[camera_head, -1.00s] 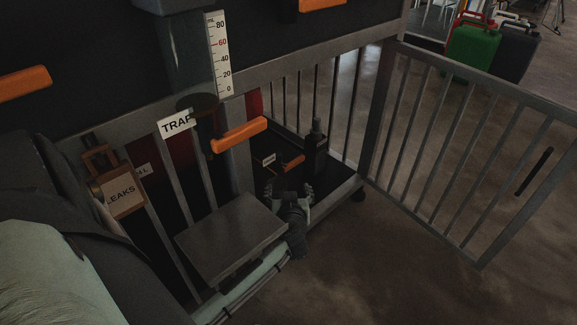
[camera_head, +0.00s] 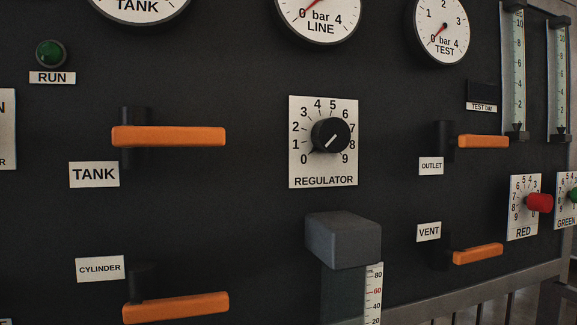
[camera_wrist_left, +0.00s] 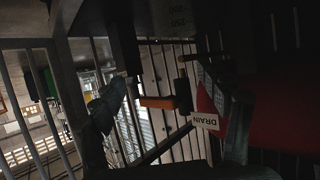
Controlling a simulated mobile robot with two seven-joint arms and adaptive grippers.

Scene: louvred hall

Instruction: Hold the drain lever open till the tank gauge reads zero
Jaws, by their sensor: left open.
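The tank gauge (camera_head: 137,8) shows only its lower edge at the top of the head view; its needle and scale are cut off, so I cannot read it. The drain lever (camera_wrist_left: 160,102) has an orange handle on a dark stem and shows in the dim left wrist view, beside the DRAIN label (camera_wrist_left: 205,121). My left gripper (camera_wrist_left: 178,92) is open, with dark fingers on either side of the lever's area. I cannot tell whether they touch the handle. My left gripper is outside the head view. My right gripper is in neither view.
The dark panel holds a tank lever (camera_head: 170,137), a cylinder lever (camera_head: 178,307), an outlet lever (camera_head: 483,141), a vent lever (camera_head: 478,254) and the regulator knob (camera_head: 330,135). The line gauge (camera_head: 319,18) and test gauge (camera_head: 441,28) sit above. Metal bars (camera_wrist_left: 45,95) stand near the gripper.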

